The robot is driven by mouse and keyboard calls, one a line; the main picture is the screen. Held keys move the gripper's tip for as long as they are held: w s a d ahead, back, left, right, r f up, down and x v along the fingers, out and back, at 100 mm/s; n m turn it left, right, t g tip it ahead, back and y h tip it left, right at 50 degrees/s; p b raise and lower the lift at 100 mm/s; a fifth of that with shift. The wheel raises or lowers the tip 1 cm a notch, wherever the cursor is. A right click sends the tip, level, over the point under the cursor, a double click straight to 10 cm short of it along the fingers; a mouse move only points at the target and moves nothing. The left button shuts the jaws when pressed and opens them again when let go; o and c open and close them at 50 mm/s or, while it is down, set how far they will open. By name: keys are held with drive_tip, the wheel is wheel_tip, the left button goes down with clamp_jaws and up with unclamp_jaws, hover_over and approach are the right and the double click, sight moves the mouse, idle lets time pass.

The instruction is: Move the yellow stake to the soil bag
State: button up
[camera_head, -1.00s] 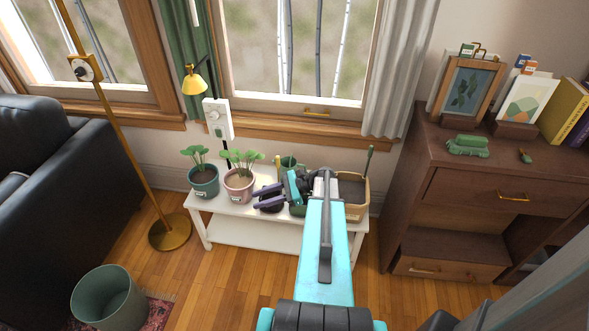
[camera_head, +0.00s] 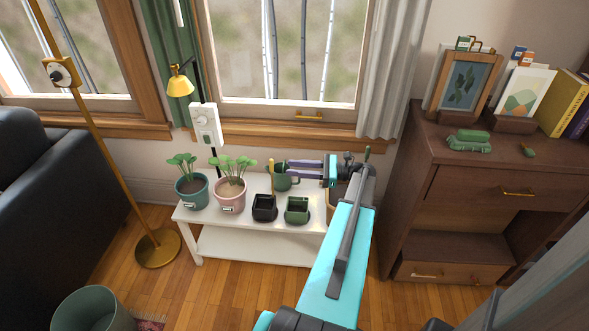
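The fingertips are just right of the stake in the picture; I cannot tell the gap in depth. The soil bag is mostly hidden behind my arm; a tan strip (camera_head: 333,206) that looks like its side shows at the bench's right end.
The white bench (camera_head: 240,228) also holds a teal plant pot (camera_head: 192,192), a pink plant pot (camera_head: 229,196), a green square pot (camera_head: 297,209) and a green mug (camera_head: 285,182) near my fingers. A dark wood cabinet (camera_head: 430,205) stands right. A floor lamp (camera_head: 158,247) stands left.

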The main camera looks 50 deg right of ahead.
sight(272, 167)
drive_tip(key=shift+w+a, duration=0.1)
drive_tip(key=shift+w, duration=0.05)
drive_tip(key=shift+b+x, duration=1.1)
drive_tip(key=shift+x, duration=1.35)
drive_tip(key=shift+w+a+r+p, duration=0.1)
drive_tip(key=shift+w+a+p, duration=0.1)
drive_tip(key=shift+w+p, duration=0.1)
drive_tip(key=shift+p+x, duration=0.7)
drive_tip(key=shift+x, duration=0.95)
drive_tip(key=shift+c, duration=0.2)
clamp_jaws()
